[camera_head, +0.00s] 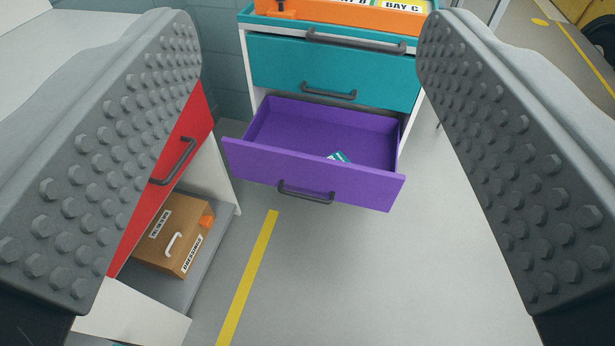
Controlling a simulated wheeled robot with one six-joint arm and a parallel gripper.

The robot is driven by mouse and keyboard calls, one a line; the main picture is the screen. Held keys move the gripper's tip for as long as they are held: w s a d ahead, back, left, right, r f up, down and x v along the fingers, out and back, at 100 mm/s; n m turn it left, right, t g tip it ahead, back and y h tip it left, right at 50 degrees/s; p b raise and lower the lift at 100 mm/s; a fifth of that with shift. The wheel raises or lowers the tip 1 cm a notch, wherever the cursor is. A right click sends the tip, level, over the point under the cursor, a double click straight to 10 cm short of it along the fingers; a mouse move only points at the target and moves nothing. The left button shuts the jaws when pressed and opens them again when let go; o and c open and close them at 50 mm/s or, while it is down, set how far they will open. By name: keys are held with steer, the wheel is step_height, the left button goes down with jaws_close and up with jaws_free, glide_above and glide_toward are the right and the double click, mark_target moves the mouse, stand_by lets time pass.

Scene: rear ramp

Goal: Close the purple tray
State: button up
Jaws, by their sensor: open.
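The purple tray (268,172) is a drawer, pulled out from the lower part of a white-framed cabinet below a teal drawer (334,76). A dark bar handle (305,192) sits on its front panel. A small green and white item (340,157) lies inside, partly hidden by the front panel. My gripper (309,55) is open and empty, with its two studded dark fingers at the left and right of the view. The tray shows between the fingers, and neither finger appears to touch it.
An orange bin (330,16) with labels sits on top of the cabinet. At left, a red front (185,140) with a handle stands above a shelf holding a brown box (172,235). Grey floor with a yellow line (248,280) lies in front; the floor right of the tray is clear.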

steer(key=w+f+n, duration=0.1)
steer(key=w+f, duration=0.1)
steer(key=w+f+n+g, duration=0.1)
steer(key=w+f+n, duration=0.1)
steer(key=w+f+n+g, duration=0.1)
steer(key=w+f, duration=0.1)
steer(key=w, duration=0.1)
steer(key=shift+w+n, duration=0.1)
steer(key=shift+n, duration=0.3)
jaws_close()
steer(key=n+g+h, duration=0.2)
steer(key=n+g, duration=0.5)
steer(key=n, duration=2.1)
glide_toward(306, 162)
steer(key=shift+x, duration=2.85)
